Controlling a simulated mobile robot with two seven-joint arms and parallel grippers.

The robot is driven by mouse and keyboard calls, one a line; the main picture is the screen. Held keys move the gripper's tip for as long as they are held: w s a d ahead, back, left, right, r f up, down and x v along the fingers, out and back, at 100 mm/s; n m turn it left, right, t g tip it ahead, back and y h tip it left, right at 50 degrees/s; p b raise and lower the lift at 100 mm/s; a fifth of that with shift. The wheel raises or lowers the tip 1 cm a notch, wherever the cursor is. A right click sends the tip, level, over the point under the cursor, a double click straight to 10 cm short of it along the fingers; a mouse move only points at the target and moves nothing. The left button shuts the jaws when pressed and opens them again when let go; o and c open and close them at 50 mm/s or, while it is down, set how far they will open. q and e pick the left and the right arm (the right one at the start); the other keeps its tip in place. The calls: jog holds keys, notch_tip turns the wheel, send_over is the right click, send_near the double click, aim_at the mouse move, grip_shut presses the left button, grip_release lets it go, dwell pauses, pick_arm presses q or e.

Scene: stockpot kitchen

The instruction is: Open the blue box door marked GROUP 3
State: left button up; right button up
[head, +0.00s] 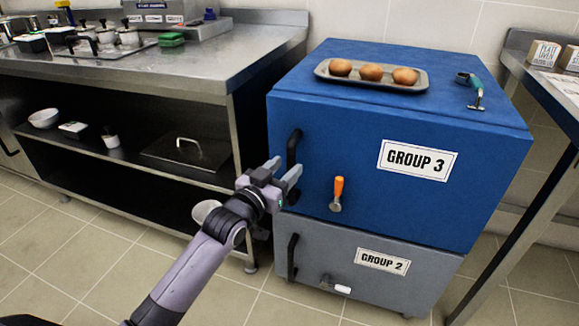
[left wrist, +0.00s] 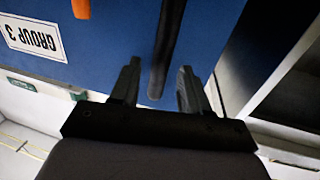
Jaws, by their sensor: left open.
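The blue box door (head: 330,130) marked GROUP 3 (head: 418,160) is shut. Its black vertical handle (head: 293,150) is at the door's left edge. An orange-handled latch (head: 338,192) sits on the door right of the handle. My left gripper (head: 282,178) is open at the handle's lower part. In the left wrist view, the handle (left wrist: 167,45) reaches down between the two open fingers (left wrist: 156,90), and neither finger clearly touches it. The GROUP 3 label also shows there, upside down (left wrist: 33,38). My right gripper is not in view.
Below is a grey box marked GROUP 2 (head: 370,275) with its own black handle. A tray (head: 420,84) of bread rolls and a green-handled tool (head: 472,90) lie on the blue box. A steel counter (head: 190,70) stands left, another table (head: 545,85) right. Tiled floor (head: 200,285) is open in front.

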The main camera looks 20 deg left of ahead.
aim_at(288, 165)
pick_arm(q)
jog(key=shift+b+x, duration=0.35)
jog(key=shift+x, duration=1.25)
jog(key=shift+c, duration=0.3)
grip_shut()
jog(key=shift+s, duration=0.15)
